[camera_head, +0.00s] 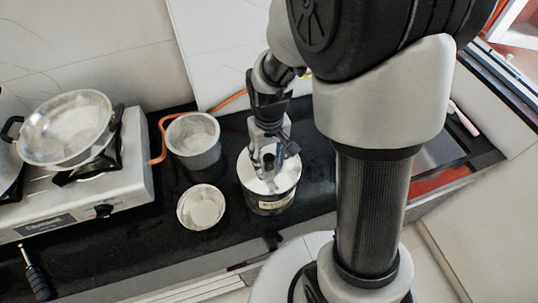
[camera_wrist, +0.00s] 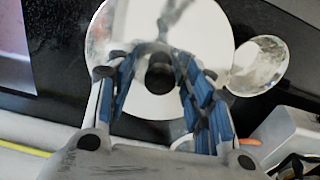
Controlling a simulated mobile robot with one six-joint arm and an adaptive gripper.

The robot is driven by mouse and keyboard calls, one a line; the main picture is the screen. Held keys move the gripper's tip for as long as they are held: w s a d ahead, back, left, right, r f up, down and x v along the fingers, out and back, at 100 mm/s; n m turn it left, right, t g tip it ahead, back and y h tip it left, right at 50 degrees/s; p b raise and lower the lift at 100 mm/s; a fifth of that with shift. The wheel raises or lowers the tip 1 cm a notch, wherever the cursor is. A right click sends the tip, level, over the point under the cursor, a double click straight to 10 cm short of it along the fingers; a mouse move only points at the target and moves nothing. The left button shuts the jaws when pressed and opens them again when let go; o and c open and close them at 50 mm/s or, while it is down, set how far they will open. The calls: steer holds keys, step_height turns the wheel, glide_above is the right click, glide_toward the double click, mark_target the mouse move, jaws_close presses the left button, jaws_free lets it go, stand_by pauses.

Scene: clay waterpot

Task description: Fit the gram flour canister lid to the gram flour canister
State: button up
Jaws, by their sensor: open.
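The gram flour canister (camera_head: 272,206) stands upright on the dark counter, a dark-sided round tin with a pale label. The lid, a shiny silver disc (camera_head: 285,181), lies over its mouth and looks about level; I cannot tell whether it is fully seated. In the wrist view the lid (camera_wrist: 207,35) fills the middle, with a dark round knob (camera_wrist: 160,76) at its centre. My gripper (camera_head: 265,172) points down over the lid. Its open fingers (camera_wrist: 160,62) stand on both sides of the knob, with gaps visible. The canister's body is hidden below the lid in the wrist view.
A small metal bowl (camera_head: 201,207) sits just left of the canister; it also shows in the wrist view (camera_wrist: 257,66). A grey pot (camera_head: 194,141) stands behind it. A stove (camera_head: 120,190) with a pan (camera_head: 67,128) is at left. An orange hose (camera_head: 157,146) runs behind.

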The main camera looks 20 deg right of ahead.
steer(key=shift+r, duration=0.1)
step_height(320, 180, up, 12)
stand_by(0.4)
stand_by(0.4)
steer(key=s+r+t, duration=0.2)
steer(key=s+r, duration=0.1)
steer(key=s, duration=0.4)
steer(key=s+r+t, duration=0.2)
steer(key=s+r, duration=0.2)
steer(key=s, duration=0.4)
steer(key=shift+r+m+t, duration=0.3)
